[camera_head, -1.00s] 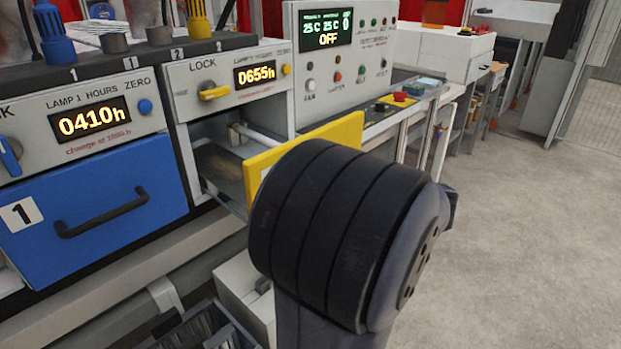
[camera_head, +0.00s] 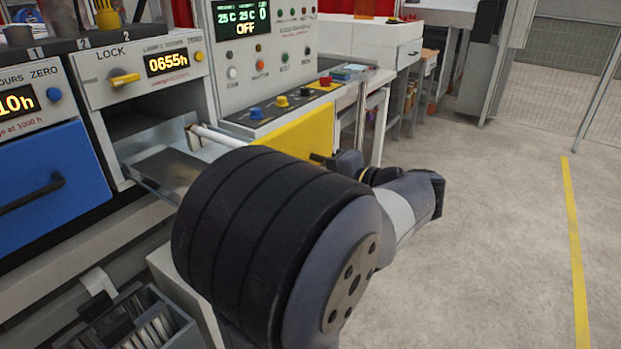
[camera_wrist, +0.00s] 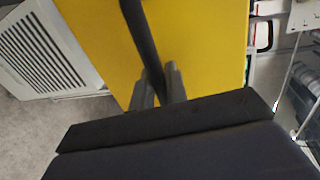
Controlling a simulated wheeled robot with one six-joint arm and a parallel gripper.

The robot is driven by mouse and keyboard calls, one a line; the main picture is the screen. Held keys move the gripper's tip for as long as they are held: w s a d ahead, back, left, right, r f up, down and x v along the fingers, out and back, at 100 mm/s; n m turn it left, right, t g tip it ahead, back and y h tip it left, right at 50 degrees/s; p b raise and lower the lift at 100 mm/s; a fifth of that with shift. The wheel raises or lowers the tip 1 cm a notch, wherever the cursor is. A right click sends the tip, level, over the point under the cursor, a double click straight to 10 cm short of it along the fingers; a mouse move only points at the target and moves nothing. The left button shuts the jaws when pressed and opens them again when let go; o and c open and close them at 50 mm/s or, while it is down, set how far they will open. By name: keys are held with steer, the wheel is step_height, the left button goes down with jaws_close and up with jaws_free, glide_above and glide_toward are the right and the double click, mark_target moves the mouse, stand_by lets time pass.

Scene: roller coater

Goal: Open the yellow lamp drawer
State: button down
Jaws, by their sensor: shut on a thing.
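The yellow lamp drawer (camera_head: 301,138) stands pulled well out of its cabinet in the head view, with its metal tray (camera_head: 170,168) and a rail showing behind the front. Its yellow front fills the middle of the wrist view (camera_wrist: 205,45). A dark bar handle (camera_wrist: 141,38) runs down that front. My gripper (camera_wrist: 160,85) is shut on the handle, one finger on each side of it. In the head view my arm hides part of the drawer, and the fingers are hard to make out there. The yellow lock knob (camera_head: 124,78) sits above the drawer opening.
The blue drawer (camera_head: 45,185) is shut at the left. A control panel with coloured knobs (camera_head: 282,101) lies behind the yellow drawer. A grey bin (camera_head: 135,325) stands below. The floor (camera_head: 490,220) at the right is clear up to a yellow line.

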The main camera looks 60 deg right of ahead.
stand_by(0.3)
steer(key=c, duration=1.5)
jaws_free()
steer(key=shift+w, duration=0.1)
steer(key=v, duration=1)
steer(key=shift+s+r+b, duration=0.1)
steer(key=shift+s+b, duration=0.2)
steer(key=shift+s, duration=0.1)
steer(key=shift+p+x, duration=0.3)
steer(key=shift+x, duration=5.3)
